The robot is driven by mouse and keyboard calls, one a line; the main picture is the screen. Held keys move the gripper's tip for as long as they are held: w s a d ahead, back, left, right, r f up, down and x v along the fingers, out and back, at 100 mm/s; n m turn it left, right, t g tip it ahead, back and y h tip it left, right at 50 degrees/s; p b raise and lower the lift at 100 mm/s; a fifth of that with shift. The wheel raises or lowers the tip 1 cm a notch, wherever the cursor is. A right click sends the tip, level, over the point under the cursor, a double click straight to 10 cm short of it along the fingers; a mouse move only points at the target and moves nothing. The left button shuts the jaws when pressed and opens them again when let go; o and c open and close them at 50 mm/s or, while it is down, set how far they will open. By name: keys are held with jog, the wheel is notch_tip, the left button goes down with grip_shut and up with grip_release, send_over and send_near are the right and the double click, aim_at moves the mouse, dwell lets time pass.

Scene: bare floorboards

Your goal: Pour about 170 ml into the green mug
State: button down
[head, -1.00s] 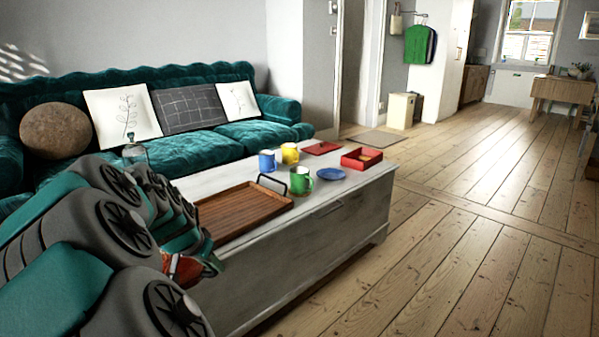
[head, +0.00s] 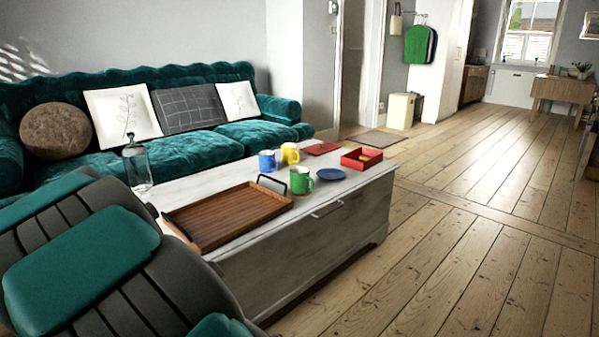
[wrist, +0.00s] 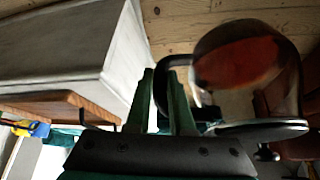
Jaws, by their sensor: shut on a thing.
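The green mug (head: 301,180) stands upright on the white chest-like table (head: 345,205), just beyond the right end of the wooden tray. In the wrist view, my gripper (wrist: 163,75) is shut on the dark handle of a glass carafe (wrist: 245,60). The carafe has reddish-brown contents and a dark rim. It is held beside the table, over the floor side. My arm fills the lower left of the head view and hides the gripper and carafe there. I cannot make out the green mug in the wrist view.
The wooden tray (head: 225,214) has raised dark handles. A blue mug (head: 267,161), a yellow mug (head: 290,153), a blue plate (head: 331,174) and a red box (head: 361,158) are near the green mug. A glass bottle (head: 138,166) stands at the table's left. Floor at right is clear.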

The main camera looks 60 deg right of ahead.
jog(key=w+a+f+n+y, duration=0.1)
jog(key=w+a+n, duration=0.1)
jog(key=a, duration=0.1)
jog(key=w+a+n+y, duration=0.1)
jog(key=w+a, duration=0.1)
jog(key=a, duration=0.1)
jog(key=w+a+f+n, duration=0.1)
jog(key=w+a+n, duration=0.1)
jog(key=a, duration=0.2)
jog(key=shift+w+f+n+t+y, duration=0.3)
jog(key=shift+w+f+t+y, duration=0.05)
jog(key=shift+w+t+y, duration=0.05)
jog(key=shift+d, duration=0.1)
